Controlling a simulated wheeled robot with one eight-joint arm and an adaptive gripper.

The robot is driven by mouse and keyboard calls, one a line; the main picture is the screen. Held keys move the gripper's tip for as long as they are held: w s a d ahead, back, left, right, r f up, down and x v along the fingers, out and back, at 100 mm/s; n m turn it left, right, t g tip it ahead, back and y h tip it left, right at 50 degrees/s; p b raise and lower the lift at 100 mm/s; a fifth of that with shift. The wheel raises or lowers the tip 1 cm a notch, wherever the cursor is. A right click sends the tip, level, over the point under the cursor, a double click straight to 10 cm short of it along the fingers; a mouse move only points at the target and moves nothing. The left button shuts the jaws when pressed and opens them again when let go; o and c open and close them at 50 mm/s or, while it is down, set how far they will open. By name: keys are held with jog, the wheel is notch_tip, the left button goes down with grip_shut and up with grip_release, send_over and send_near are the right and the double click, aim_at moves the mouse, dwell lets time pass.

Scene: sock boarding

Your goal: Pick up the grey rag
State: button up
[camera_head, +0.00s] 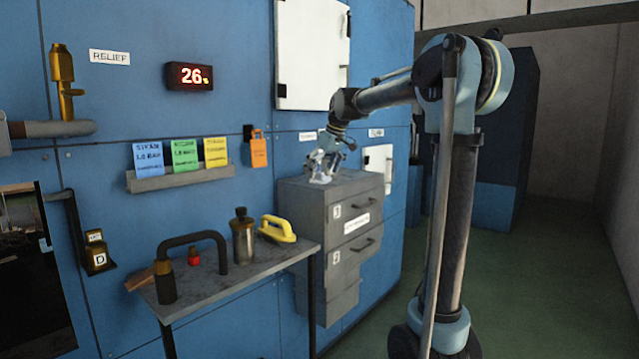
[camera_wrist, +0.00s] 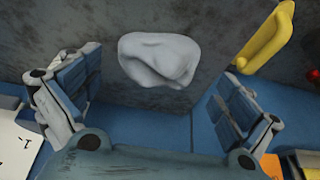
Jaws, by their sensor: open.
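The grey rag (camera_wrist: 158,60) is a pale, crumpled lump on a dark grey surface in the upper middle of the wrist view. My gripper (camera_wrist: 156,88) is open, with one finger left of the rag and the other to its right. The rag shows beyond the gap between the fingers, and neither finger visibly touches it. In the head view my gripper (camera_head: 323,166) points down just above the top of the grey drawer cabinet (camera_head: 298,190). The rag is hard to tell apart from the gripper there.
A side table (camera_head: 225,290) left of the cabinet holds a yellow-handled tool (camera_head: 278,228), a metal bottle (camera_head: 243,238), a black curved handle (camera_head: 193,240) and a small red item (camera_head: 194,258). A blue wall (camera_head: 230,110) with a white panel (camera_head: 312,50) stands close behind the cabinet.

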aim_at(320, 176)
jog(key=shift+w+a+f, duration=0.1)
jog(key=shift+a+f, duration=0.1)
jog(key=shift+f, duration=0.35)
jog(key=c, duration=1.1)
jog(key=shift+c, duration=0.2)
notch_tip(320, 176, up, 10)
